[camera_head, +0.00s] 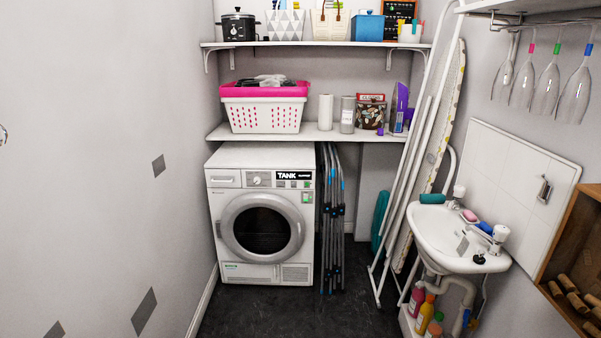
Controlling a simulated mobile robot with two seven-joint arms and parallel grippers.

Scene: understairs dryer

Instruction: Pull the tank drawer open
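The white dryer (259,214) stands on the floor under the lower shelf, left of centre. Its tank drawer (224,179) is the narrow panel at the top left of the front. It looks shut and flush with the front. A black and white label reading "TANK" (294,176) is at the top right of the dryer's front. The round dryer door (262,228) is shut. Neither of my grippers is in view.
Folded metal racks (332,220) stand close to the dryer's right side. A leaning ironing board (432,160) and a sink (457,238) are further right. A wall runs close on the left. Dark floor (290,315) in front of the dryer is clear.

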